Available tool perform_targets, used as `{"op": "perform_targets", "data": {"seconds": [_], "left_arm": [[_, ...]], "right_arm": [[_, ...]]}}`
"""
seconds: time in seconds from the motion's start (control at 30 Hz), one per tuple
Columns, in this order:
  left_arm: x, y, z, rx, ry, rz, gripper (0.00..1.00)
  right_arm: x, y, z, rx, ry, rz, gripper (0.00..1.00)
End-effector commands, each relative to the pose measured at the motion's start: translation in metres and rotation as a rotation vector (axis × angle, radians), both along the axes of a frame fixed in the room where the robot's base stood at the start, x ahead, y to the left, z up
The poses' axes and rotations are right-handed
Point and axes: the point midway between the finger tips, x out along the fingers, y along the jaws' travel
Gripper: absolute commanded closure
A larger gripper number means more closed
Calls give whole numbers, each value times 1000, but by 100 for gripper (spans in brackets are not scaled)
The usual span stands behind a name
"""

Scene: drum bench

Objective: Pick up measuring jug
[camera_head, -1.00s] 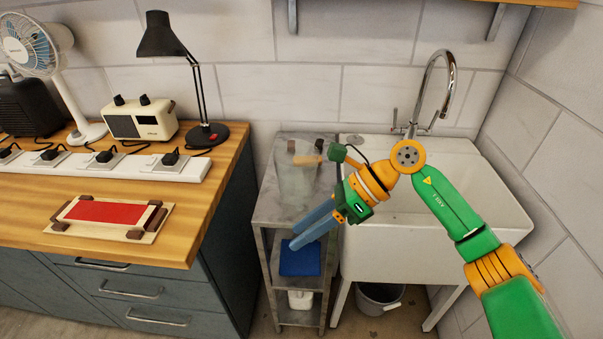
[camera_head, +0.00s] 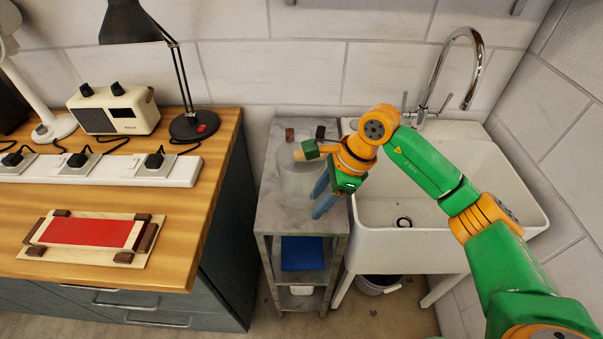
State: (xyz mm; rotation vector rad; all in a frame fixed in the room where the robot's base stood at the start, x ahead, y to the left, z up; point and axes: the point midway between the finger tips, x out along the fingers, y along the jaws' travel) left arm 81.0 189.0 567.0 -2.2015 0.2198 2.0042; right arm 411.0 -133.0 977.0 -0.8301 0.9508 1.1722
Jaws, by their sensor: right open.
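The measuring jug (camera_head: 297,182) is a clear, see-through vessel standing on the top of the narrow grey metal shelf unit (camera_head: 276,217). Its outline is faint, and its handle cannot be made out. My right gripper (camera_head: 319,203) has its blue fingers pointing down close at the jug's right side. It is open. Whether a finger touches the jug or stands in front of it cannot be told. My left gripper is out of view.
A white sink (camera_head: 440,240) with a tall curved tap (camera_head: 474,72) adjoins the shelf on the right. A wooden bench (camera_head: 190,225) stands left, with a black lamp (camera_head: 190,125). Small brown (camera_head: 290,134) and dark (camera_head: 320,132) blocks sit at the shelf's back.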

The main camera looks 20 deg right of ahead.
Motion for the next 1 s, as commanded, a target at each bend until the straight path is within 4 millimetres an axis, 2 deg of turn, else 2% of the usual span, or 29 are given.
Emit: {"op": "perform_targets", "data": {"seconds": [0.03,0.13,0.27,0.47,0.5,0.67,1.0], "left_arm": [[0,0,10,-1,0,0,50],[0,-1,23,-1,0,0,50],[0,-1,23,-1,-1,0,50],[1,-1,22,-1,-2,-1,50],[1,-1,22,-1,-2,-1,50],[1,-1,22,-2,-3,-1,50],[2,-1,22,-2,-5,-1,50]], "right_arm": [[1,4,-3,2,7,2,53],[9,12,-20,2,8,0,53],[11,18,-41,2,3,2,53],[12,19,-45,0,0,1,53],[12,19,-45,0,0,1,58],[12,19,-44,1,1,0,100],[12,18,-44,1,1,0,100]]}}
